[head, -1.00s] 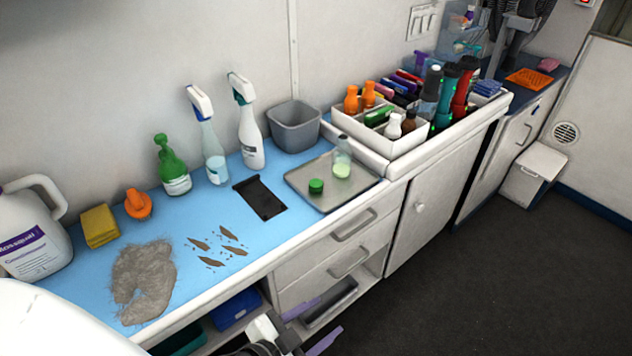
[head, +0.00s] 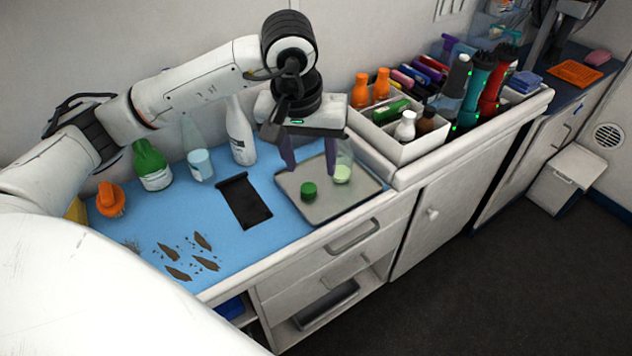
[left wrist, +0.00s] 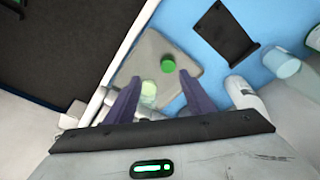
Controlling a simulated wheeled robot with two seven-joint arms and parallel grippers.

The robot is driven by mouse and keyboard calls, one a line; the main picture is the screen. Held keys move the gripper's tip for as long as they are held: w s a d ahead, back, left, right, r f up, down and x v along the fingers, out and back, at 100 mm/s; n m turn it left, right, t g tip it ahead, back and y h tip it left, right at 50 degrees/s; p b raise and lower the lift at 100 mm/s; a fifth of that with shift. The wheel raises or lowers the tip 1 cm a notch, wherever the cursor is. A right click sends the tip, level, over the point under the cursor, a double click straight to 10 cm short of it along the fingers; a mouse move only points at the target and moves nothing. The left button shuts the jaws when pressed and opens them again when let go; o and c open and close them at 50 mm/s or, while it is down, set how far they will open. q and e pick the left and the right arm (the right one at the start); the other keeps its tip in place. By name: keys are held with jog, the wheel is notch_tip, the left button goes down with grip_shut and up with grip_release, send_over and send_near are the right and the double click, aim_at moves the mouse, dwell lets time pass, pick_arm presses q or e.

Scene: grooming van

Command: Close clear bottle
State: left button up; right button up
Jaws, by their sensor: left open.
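The clear bottle (head: 343,165) stands upright and uncapped on the grey tray (head: 318,205), with pale green liquid at its bottom. A green cap (head: 309,190) lies on the tray to the left of the bottle. My left gripper (head: 308,160) is open, pointing down, its purple fingers above the tray's back part near the bottle. In the left wrist view the bottle (left wrist: 149,90) shows between the two fingers, and the cap (left wrist: 168,64) lies farther out beyond the fingertips. Nothing is held. My right gripper is not in view.
A white caddy (head: 400,150) with bottles and clippers stands right of the tray. Brown debris (head: 190,255) lies at the front left.

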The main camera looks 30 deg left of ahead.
pick_arm(q)
jog(key=shift+w+a+r+y, duration=0.15)
jog(key=shift+a+r+y, duration=0.3)
jog(key=shift+a, duration=0.3)
jog(key=shift+f, duration=0.15)
send_over(309, 187)
jog(key=s, duration=0.1)
jog(key=shift+s+d+f, duration=0.1)
jog(key=shift+d+f, duration=0.05)
jog(key=shift+f, duration=1.05)
jog(key=shift+s+d+f, duration=0.1)
jog(key=shift+d+f, duration=0.05)
jog(key=shift+f, duration=1.05)
jog(key=x, duration=0.2)
jog(key=p+x, duration=0.1)
jog(key=x, duration=0.2)
jog(key=shift+s+d+f, duration=0.1)
jog(key=shift+s+f, duration=0.05)
jog(key=shift+s, duration=0.05)
